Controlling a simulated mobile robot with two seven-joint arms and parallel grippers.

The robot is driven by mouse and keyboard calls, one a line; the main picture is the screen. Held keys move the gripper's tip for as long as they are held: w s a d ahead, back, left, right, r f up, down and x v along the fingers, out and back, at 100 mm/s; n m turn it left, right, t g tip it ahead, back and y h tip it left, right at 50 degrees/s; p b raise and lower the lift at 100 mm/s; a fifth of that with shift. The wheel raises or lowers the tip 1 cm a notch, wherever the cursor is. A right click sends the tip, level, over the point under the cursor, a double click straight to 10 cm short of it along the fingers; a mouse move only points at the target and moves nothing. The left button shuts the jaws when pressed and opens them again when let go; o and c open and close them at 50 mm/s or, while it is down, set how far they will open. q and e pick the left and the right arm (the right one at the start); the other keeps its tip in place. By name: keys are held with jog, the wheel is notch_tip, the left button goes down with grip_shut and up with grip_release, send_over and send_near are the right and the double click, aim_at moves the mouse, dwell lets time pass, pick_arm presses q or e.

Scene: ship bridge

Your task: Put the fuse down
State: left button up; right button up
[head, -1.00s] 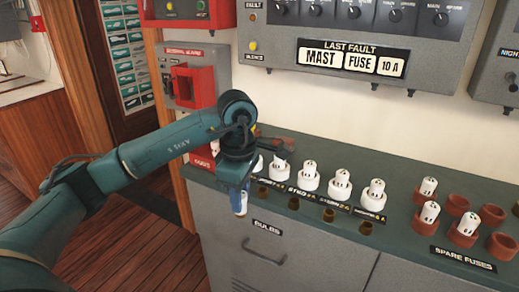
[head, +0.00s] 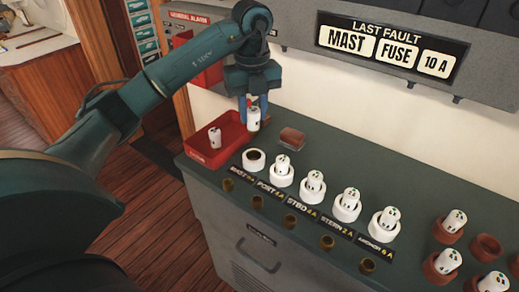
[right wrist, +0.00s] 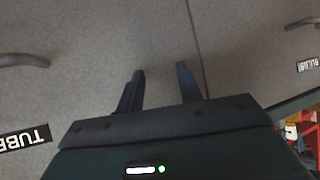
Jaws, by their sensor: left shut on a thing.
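My left gripper (head: 256,104) points down and is shut on a white fuse (head: 254,119). It holds the fuse upright by the back right corner of the red tray (head: 191,151); I cannot tell whether the fuse touches anything. Another white fuse (head: 214,138) is in the tray. The leftmost white socket (head: 254,160) is empty, with its label partly readable. My right gripper is open and empty in the right wrist view (right wrist: 158,90), in front of grey cabinet fronts.
White sockets with fuses, such as the port one (head: 281,176), stand in a row on the green counter (head: 360,160). A brown block (head: 291,139) lies behind them. Brown spare-fuse holders (head: 486,247) are at the right. The fault panel (head: 390,45) hangs above.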

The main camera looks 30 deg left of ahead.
aim_at(252, 131)
pick_arm(q)
notch_tip(252, 131, down, 5)
jog(key=shift+s+r, duration=0.15)
jog(key=shift+f, duration=0.6)
notch_tip(252, 131, down, 4)
jog(key=shift+r+p, duration=0.15)
jog(key=shift+p, duration=0.35)
pick_arm(e)
jog(key=shift+s+f, duration=0.15)
jog(key=shift+s, duration=0.3)
jog(key=shift+w, duration=0.1)
pick_arm(q)
jog(key=shift+f+b, duration=0.3)
jog(key=shift+f, duration=0.05)
jog(key=o, duration=1)
jog(key=shift+r, duration=0.1)
pick_arm(e)
jog(key=shift+w+r, duration=0.15)
jog(key=shift+r, duration=0.1)
